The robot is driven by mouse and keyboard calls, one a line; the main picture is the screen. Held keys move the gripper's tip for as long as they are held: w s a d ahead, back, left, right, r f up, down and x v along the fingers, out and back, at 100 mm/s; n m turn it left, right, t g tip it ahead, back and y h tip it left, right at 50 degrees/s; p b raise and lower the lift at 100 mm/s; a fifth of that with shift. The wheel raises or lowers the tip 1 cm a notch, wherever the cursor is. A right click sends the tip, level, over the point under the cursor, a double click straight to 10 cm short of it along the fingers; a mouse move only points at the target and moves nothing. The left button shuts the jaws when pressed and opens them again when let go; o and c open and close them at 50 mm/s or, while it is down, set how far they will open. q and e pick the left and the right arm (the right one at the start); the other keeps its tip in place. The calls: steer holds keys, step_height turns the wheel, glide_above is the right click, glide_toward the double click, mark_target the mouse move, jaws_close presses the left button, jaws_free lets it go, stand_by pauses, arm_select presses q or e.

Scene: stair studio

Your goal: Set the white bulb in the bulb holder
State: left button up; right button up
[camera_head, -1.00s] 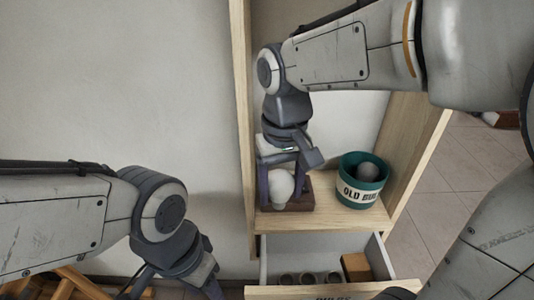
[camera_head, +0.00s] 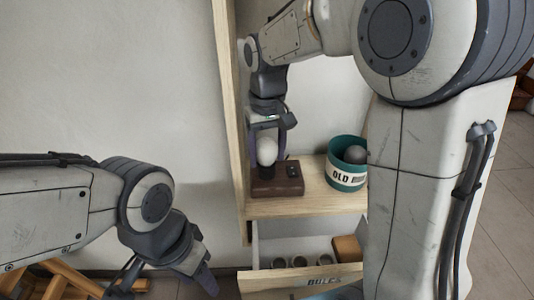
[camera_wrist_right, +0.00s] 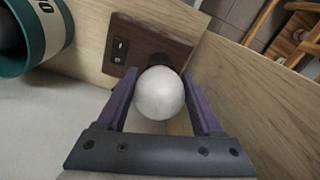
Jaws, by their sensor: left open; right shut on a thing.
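The white bulb (camera_head: 267,150) is between the fingers of my right gripper (camera_head: 266,152), which is shut on it. The bulb holder is a brown wooden block (camera_head: 289,187) on the shelf, with a black socket (camera_head: 267,172) and a small switch panel. The bulb is upright directly over the socket; whether it is seated inside, I cannot tell. In the right wrist view the bulb (camera_wrist_right: 160,93) covers most of the socket, and the block (camera_wrist_right: 141,43) shows behind it. My left gripper (camera_head: 172,283) is open and empty at the lower left, partly cut off by the frame.
A teal pot (camera_head: 345,177) with a grey bulb in it stands right of the holder. Below the shelf (camera_head: 300,207), an open drawer (camera_head: 258,284) holds dark round cups and a tan box (camera_head: 346,249). A wooden side panel (camera_head: 229,120) rises close left of the holder.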

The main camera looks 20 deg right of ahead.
steer(key=shift+f, duration=0.1)
steer(key=o, duration=1.4)
step_height(320, 180, up, 8)
steer(key=shift+f+p, duration=0.1)
steer(key=shift+p, duration=0.8)
